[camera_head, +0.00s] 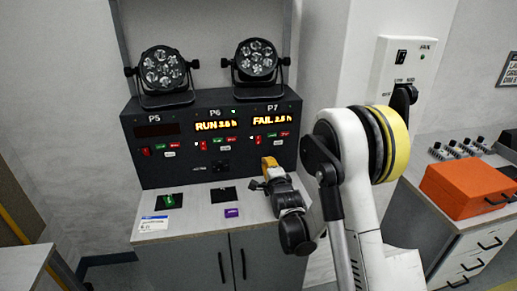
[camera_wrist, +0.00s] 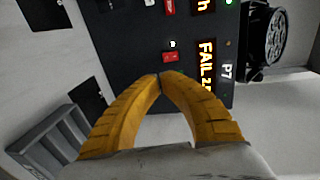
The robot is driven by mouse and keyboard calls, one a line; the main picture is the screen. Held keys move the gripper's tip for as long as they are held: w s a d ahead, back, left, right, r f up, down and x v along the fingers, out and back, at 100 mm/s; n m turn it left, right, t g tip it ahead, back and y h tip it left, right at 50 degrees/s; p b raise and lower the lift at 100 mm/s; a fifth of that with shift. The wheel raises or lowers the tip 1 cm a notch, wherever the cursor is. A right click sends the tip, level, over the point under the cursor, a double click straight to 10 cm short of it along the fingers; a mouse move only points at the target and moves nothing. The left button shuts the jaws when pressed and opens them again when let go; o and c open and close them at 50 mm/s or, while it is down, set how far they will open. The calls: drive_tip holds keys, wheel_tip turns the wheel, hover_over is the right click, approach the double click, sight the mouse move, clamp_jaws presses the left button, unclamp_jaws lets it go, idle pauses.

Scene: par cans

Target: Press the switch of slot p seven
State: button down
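The dark panel has slots P5, P6 and P7. Slot P7 (camera_head: 272,108) is the right one, with a lit display (camera_head: 271,120) reading FAIL 2.5 h. Its red switch (camera_head: 258,139) sits below the display's left end; beside it are a small red and a small green label. In the wrist view, turned sideways, the red switch (camera_wrist: 168,56) shows just above my fingertips, with the display (camera_wrist: 207,65) to its right. My gripper (camera_head: 266,160) has yellow fingers, and its tips meet, empty, in the wrist view (camera_wrist: 160,75). I cannot tell if they touch the panel.
Two black par lamps stand on top, above P5 (camera_head: 163,68) and P7 (camera_head: 256,59). The counter holds a green-lit black pad (camera_head: 169,201), a white card (camera_head: 154,223) and a purple block (camera_head: 231,212). An orange case (camera_head: 463,187) lies on the right cabinet.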

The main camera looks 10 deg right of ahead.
sight(257, 145)
drive_tip(key=w+b, duration=0.1)
drive_tip(key=w, duration=0.3)
drive_tip(key=w+f+b, duration=0.1)
drive_tip(key=w, duration=0.3)
drive_tip(key=w+f+b, duration=0.1)
drive_tip(key=w, duration=0.3)
drive_tip(key=shift+w+b, duration=0.3)
drive_tip(key=shift+b, duration=0.05)
drive_tip(key=shift+w, duration=0.65)
